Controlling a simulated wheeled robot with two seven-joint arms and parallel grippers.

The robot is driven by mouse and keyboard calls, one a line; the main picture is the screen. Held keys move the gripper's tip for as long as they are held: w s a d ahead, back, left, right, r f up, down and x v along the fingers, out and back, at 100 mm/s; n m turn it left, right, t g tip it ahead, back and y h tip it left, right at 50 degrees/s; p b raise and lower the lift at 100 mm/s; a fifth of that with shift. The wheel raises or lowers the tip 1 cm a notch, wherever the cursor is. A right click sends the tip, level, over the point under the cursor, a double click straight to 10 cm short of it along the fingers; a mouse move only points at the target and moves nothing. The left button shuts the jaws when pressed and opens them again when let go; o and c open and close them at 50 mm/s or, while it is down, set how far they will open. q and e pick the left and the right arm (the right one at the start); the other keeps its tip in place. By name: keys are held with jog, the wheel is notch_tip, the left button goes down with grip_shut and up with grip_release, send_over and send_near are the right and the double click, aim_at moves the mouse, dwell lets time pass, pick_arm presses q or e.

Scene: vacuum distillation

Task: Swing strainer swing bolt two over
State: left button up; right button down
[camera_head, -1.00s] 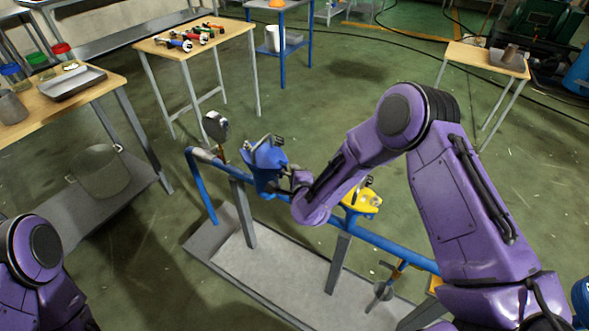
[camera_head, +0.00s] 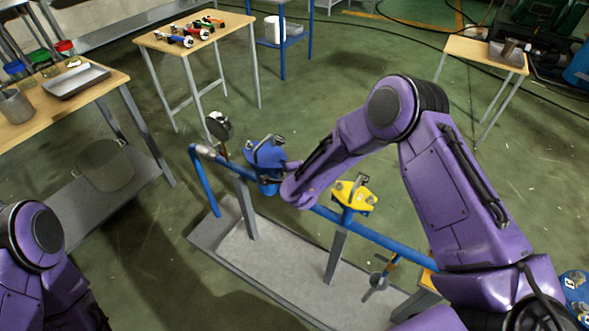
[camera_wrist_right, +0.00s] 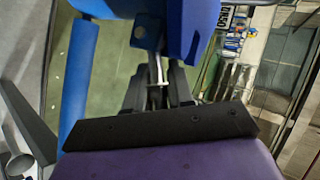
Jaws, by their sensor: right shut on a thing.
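The blue strainer (camera_head: 266,158) stands on the blue pipe rig with a lid and metal fittings on top. In the right wrist view its blue body (camera_wrist_right: 196,30) fills the top, with a lug (camera_wrist_right: 148,30) in front. My right gripper (camera_wrist_right: 157,82) is shut on a thin metal swing bolt (camera_wrist_right: 154,70) just below that lug. In the head view my right arm reaches in from the right, and its wrist hides the gripper and bolt beside the strainer. Only a link of my left arm shows at the lower left; its gripper is out of frame.
The blue pipe (camera_head: 377,237) carries a yellow-topped fitting (camera_head: 354,196) right of the strainer and a gauge (camera_head: 219,125) on its left. The rig stands over a grey tray (camera_head: 265,268). A table with a metal tray (camera_head: 76,81) is at the left.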

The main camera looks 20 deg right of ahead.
jog(key=c, duration=1.2)
grip_release()
